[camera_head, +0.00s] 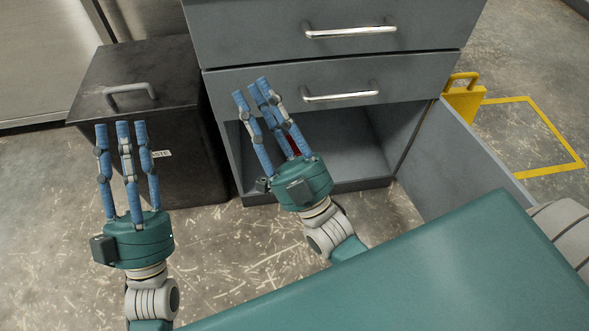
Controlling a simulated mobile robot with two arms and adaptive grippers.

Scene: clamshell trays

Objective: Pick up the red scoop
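A small patch of red, likely the red scoop (293,149), shows between the fingers of my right gripper, against the open lower compartment of the grey cabinet. Most of it is hidden behind the fingers, and its shape cannot be told. My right gripper (253,91) has its blue fingers extended and open, pointing up in the picture across the left part of the compartment opening. Whether it touches the red thing cannot be told. My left gripper (121,130) is open and empty, its fingers straight, in front of the dark waste bin.
The grey cabinet (330,82) has two closed drawers with bar handles above the open compartment. Its door (465,150) stands open on the right. The dark waste bin (185,120) stands left of it. A yellow object (463,100) and yellow floor marking are beyond the door.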

